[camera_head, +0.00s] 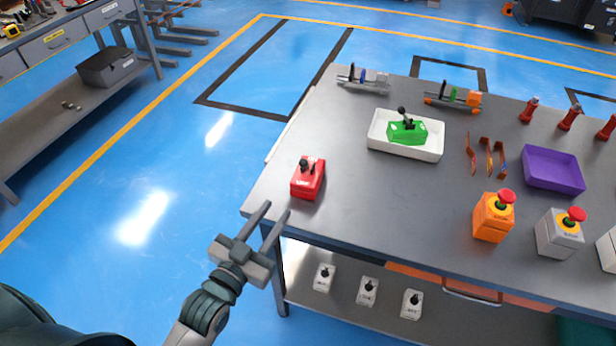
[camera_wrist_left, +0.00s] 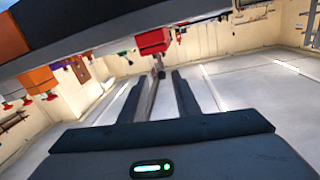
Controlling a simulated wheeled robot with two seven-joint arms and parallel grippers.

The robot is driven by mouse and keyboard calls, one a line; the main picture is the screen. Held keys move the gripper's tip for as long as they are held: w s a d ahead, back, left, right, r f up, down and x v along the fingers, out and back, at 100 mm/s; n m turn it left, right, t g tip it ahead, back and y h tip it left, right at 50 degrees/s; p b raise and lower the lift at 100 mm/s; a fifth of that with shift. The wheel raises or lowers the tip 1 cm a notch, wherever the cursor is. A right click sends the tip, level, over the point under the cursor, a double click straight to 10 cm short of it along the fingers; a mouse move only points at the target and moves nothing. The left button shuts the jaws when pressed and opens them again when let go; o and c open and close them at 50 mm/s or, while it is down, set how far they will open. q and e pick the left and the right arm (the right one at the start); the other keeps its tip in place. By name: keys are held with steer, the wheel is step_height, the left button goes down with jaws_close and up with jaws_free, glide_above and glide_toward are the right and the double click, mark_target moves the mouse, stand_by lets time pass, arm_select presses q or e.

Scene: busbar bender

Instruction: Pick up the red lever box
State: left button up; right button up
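The red lever box (camera_head: 307,182) sits upright on the grey table near its left edge, with a dark lever on top. It also shows in the left wrist view as a red block (camera_wrist_left: 152,41), above and beyond the fingers. My left gripper (camera_head: 272,214) is open and empty, just off the table's near left corner and short of the box, not touching it. Its two parallel fingers also show in the left wrist view (camera_wrist_left: 160,92). My right gripper is not in view.
On the table (camera_head: 330,222), a white tray (camera_head: 436,156) holds a green lever box (camera_head: 418,138). A purple bin (camera_head: 552,170), orange button box (camera_head: 491,222) and grey button box (camera_head: 556,240) stand right. White lever boxes (camera_head: 368,292) are on the lower shelf. Around the red box the tabletop is clear.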

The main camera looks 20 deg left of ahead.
mark_target(305, 184)
arm_select(q)
steer(key=shift+r, duration=0.1)
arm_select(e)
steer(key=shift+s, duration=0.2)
arm_select(q)
steer(key=shift+w, duration=0.1)
steer(key=w+p, duration=0.1)
steer(key=w, duration=0.2)
steer(key=w+d+p, duration=0.1)
steer(key=w, duration=0.3)
steer(key=w+p, duration=0.1)
steer(key=w, duration=0.3)
steer(key=shift+d+r, duration=0.1)
steer(key=shift+d, duration=0.25)
steer(key=shift+w+d+p, duration=0.1)
steer(key=shift+w+p, duration=0.2)
steer(key=shift+w, duration=0.2)
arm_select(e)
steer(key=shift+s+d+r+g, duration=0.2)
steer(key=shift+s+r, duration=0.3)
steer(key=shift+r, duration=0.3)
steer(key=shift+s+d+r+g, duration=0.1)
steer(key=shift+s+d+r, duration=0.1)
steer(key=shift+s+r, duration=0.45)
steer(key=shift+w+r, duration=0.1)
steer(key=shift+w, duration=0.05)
